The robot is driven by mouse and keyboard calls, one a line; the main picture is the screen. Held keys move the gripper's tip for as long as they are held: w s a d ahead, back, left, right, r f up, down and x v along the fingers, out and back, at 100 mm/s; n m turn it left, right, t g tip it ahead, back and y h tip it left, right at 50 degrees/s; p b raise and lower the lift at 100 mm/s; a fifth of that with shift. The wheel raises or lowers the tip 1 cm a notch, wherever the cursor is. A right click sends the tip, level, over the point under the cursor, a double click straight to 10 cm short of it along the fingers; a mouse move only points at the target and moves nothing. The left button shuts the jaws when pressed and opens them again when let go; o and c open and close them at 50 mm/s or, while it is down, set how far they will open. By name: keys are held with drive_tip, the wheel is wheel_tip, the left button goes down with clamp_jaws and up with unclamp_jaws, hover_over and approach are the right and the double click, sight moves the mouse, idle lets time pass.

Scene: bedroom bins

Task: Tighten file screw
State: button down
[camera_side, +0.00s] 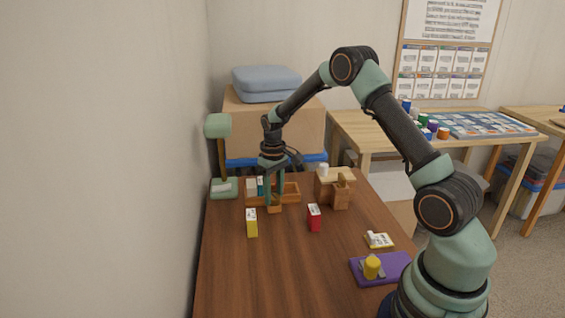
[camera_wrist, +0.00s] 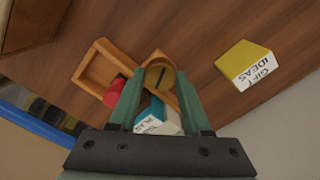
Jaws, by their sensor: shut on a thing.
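A wooden file box (camera_side: 291,193) stands at the far end of the brown table; it also shows in the wrist view (camera_wrist: 95,56). A round, slotted, brass-coloured screw head (camera_wrist: 160,74) sits at its wooden end in the wrist view. My gripper (camera_wrist: 157,80) is shut on the screw head, one teal finger on each side. In the side view my gripper (camera_side: 273,203) points down at the box's front, and the screw is hidden. A blue-and-white file (camera_wrist: 160,117) and a red object (camera_wrist: 116,92) show beside the fingers.
A yellow file (camera_side: 251,222) labelled "GIFT IDEAS" and a red file (camera_side: 314,218) stand in front of the box. A wooden holder (camera_side: 333,193) stands to its right, a green lamp (camera_side: 218,126) to its left. A purple pad (camera_side: 395,262) lies nearer. The front left table is clear.

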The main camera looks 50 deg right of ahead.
sight(274, 196)
drive_tip(key=m, duration=0.4)
drive_tip(key=shift+m, duration=2.2)
drive_tip(key=shift+c, duration=1.8)
unclamp_jaws()
wheel_tip(274, 196, up, 12)
drive_tip(key=shift+r, duration=0.1)
